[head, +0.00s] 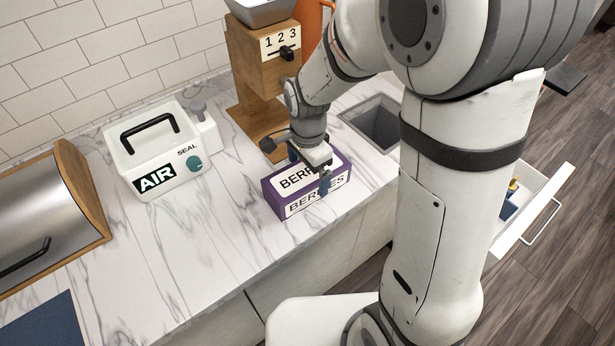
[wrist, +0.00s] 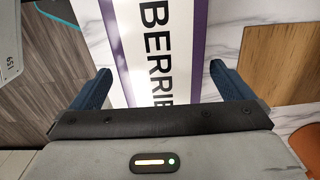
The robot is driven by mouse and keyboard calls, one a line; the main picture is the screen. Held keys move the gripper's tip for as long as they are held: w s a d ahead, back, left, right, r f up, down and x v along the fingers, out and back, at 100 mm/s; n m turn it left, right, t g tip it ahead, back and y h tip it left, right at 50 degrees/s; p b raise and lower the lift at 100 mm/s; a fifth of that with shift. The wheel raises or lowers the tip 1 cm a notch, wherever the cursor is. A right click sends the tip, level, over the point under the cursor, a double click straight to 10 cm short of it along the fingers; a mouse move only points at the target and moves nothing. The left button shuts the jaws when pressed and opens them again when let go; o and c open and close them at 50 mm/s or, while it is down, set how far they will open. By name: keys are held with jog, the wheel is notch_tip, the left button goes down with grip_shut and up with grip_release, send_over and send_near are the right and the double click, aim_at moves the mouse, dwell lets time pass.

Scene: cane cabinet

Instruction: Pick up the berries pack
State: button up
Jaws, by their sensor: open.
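The berries pack (head: 276,194) is a purple box with white labels reading "BERRIES". It lies on the marble counter near its front edge in the head view. My gripper (head: 308,170) is right over the pack, pointing down, with a finger in front of its near side. In the wrist view the pack's white label (wrist: 155,50) lies between the two blue fingers of my open gripper (wrist: 162,88). Whether the fingers touch the pack cannot be told. Part of the pack's top is hidden by my gripper.
A white "AIR" sealing box (head: 160,150) with a black handle stands to the left. A wooden dispenser (head: 262,75) marked 1 2 3 stands behind the pack. A sink (head: 376,122) is to the right, and an open drawer (head: 530,205) juts out beyond my arm.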

aim_at(307, 171)
notch_tip(307, 171, down, 3)
jog(key=shift+w+f, duration=0.1)
jog(key=c, duration=1.3)
jog(key=shift+c, duration=0.8)
